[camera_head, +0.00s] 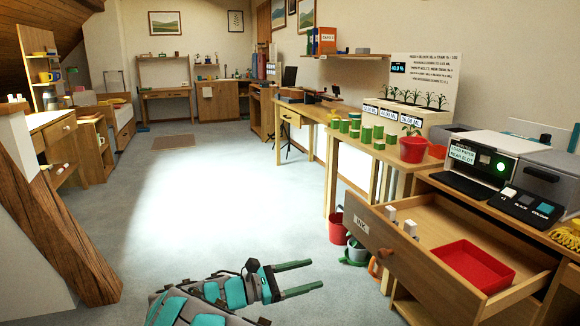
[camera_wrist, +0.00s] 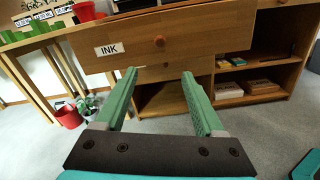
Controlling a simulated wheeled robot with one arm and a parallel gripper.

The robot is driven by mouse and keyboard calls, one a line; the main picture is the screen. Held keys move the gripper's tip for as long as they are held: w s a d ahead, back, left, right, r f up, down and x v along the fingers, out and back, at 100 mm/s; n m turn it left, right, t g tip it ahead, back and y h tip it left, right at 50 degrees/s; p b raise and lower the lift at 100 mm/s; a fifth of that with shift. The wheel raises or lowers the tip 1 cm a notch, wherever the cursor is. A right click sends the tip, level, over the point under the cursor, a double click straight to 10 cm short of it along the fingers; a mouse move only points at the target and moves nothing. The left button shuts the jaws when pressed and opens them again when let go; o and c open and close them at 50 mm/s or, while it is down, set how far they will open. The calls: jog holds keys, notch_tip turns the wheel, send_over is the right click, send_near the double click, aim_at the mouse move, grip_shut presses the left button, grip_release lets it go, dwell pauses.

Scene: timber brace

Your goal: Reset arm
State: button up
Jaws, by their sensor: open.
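My gripper (camera_head: 300,278) is open and empty, held low over the grey floor in front of the right-hand desk. It also shows in the wrist view (camera_wrist: 160,85), with its two green fingers spread apart. Ahead of the fingers is the front of a wooden drawer (camera_wrist: 195,45) labelled INK; the fingers do not appear to hold it. In the head view the drawer (camera_head: 415,275) is pulled open, with a red tray (camera_head: 462,268) and small white-and-grey items (camera_head: 410,228) inside.
A printer (camera_head: 485,160) stands on the desk above the drawer. Red and grey pots (camera_wrist: 68,117) sit on the floor by the desk legs. A wooden beam (camera_head: 60,220) slants down at the left. The carpet (camera_head: 210,200) in the middle is clear.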

jog(key=s+d+r+m+g+y, duration=0.2)
jog(key=s+d+m+g, duration=0.15)
jog(key=s+d, duration=0.3)
jog(key=s+d+r+m+g+y, duration=0.1)
jog(key=s+d+r+m+g, duration=0.3)
jog(key=d, duration=0.4)
jog(key=s+d+r+m+g+y, duration=0.1)
jog(key=s+d+m+g+y, duration=0.1)
jog(key=s+d+m, duration=0.35)
jog(key=s+d+f+m+y, duration=0.1)
jog(key=s+f+m+y, duration=0.15)
jog(key=s, duration=0.45)
jog(key=s+f+m+y, duration=0.1)
jog(key=s+y, duration=0.3)
jog(key=s, duration=0.3)
jog(key=s+a+f+m+t+y, duration=0.1)
jog(key=s+a+y, duration=0.4)
jog(key=s+a, duration=0.5)
notch_tip(320, 180, down, 3)
jog(key=shift+s+r+m, duration=0.15)
jog(key=shift+r+m, duration=0.05)
jog(key=shift+m, duration=0.55)
jog(key=shift+t+y, duration=0.25)
